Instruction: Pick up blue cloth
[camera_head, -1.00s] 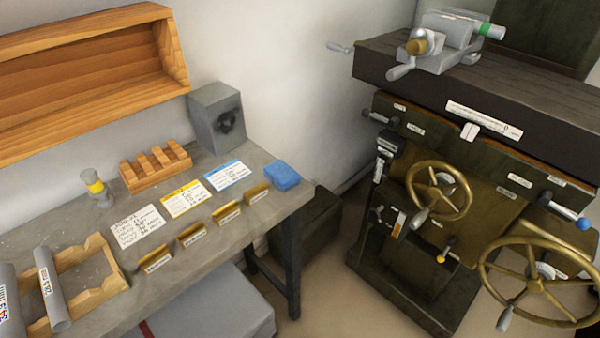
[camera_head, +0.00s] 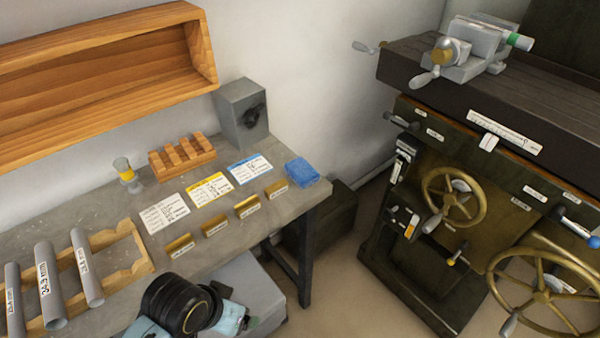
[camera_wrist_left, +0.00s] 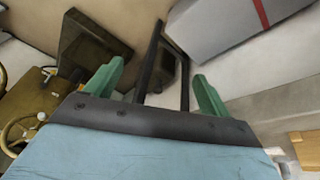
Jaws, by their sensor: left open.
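The blue cloth (camera_head: 302,172) is a small folded pad lying on the right end of the grey workbench in the head view, near its edge. My left arm comes in at the bottom of the head view, below the bench's front edge. Its fingers are not clear there. In the left wrist view my left gripper (camera_wrist_left: 155,85) has its two green fingers wide apart with nothing between them. The cloth does not show clearly in the wrist view. My right gripper is not in view.
The workbench (camera_head: 90,207) holds a wooden rack with grey tubes (camera_head: 83,268), several labelled brass blocks (camera_head: 247,206), cards, a slotted wooden block (camera_head: 182,156) and a grey box (camera_head: 241,116). A milling machine (camera_head: 450,180) with handwheels stands at right.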

